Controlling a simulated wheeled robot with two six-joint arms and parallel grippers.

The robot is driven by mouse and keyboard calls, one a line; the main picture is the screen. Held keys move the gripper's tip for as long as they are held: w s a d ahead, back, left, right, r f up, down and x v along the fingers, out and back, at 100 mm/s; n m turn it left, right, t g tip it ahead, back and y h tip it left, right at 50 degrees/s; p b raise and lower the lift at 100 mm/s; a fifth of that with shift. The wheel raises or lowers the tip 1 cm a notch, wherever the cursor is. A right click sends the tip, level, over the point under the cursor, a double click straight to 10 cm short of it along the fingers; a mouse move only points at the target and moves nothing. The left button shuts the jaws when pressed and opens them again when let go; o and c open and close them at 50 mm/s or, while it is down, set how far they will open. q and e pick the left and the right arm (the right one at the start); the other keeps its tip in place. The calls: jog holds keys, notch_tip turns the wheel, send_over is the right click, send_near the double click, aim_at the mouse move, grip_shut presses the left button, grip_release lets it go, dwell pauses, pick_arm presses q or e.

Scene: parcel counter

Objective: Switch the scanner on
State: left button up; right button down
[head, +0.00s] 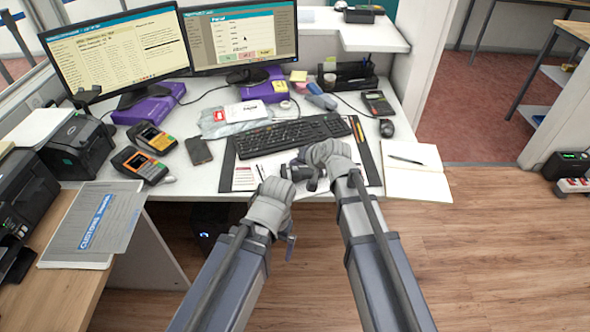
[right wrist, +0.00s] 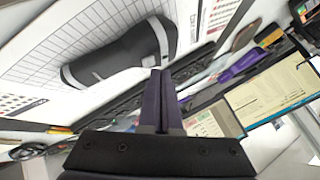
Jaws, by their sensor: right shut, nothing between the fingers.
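The scanner is a dark, rounded device with grey bands (right wrist: 120,55), lying on a gridded desk mat in the right wrist view. In the head view its dark body (head: 317,182) shows partly between my two arms, in front of the keyboard, with much of it hidden. My right gripper (head: 300,168) is over the mat beside it. In the right wrist view its fingers (right wrist: 161,85) are shut and empty, with the tips close to the scanner's banded end; I cannot tell whether they touch. My left gripper (head: 288,243) is at the desk's front edge, its fingers unclear.
Two payment terminals (head: 140,162) and a phone (head: 198,150) lie to the left. Two monitors (head: 118,52) stand at the back.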

aim_at(297, 172)
jog(key=shift+f+b, duration=0.4)
jog(key=shift+f, duration=0.05)
dwell(0.6)
jog(key=shift+r, duration=0.1)
jog(key=shift+r+p, duration=0.8)
jog(key=shift+p, duration=0.15)
notch_tip(297, 172, up, 6)
jog(key=p, duration=0.6)
